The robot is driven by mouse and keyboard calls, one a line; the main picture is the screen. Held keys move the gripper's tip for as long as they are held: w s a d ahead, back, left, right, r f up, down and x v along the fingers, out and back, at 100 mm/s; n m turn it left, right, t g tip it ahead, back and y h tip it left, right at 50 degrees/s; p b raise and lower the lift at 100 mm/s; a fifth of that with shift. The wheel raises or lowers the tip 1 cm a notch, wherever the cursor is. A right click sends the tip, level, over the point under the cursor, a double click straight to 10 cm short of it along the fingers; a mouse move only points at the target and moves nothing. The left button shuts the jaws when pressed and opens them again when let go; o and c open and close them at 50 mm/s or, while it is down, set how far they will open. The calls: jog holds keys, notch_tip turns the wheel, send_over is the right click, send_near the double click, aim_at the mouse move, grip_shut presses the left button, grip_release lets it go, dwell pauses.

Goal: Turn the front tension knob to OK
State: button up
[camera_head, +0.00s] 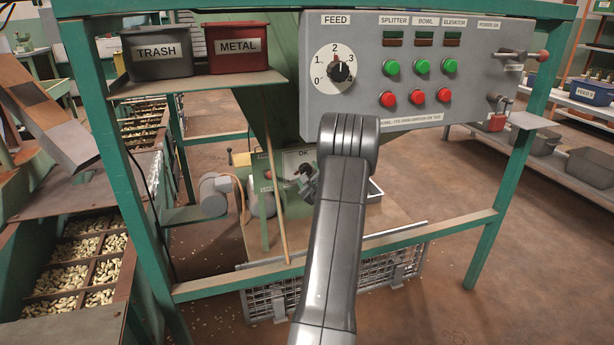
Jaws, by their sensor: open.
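A small pale plate marked OK (303,154) stands low behind the green frame, under the control panel. A dark knob-like part (303,171) shows just below the OK mark. It is small, and I cannot tell which way it points. My gripper (308,184) is beside this part, partly hidden by my own forearm, with its jaws open. I cannot tell whether the jaws are around the knob or touching it.
The control panel (462,70) with a FEED dial, green and red buttons hangs above. TRASH (157,52) and METAL (238,47) bins stand on a shelf at the upper left. A green crossbar (420,236) and wire basket (275,303) lie below. A thin wooden stick (275,190) leans left of my gripper.

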jog(key=shift+x, duration=0.95)
jog(key=c, duration=1)
jog(key=shift+o, duration=0.2)
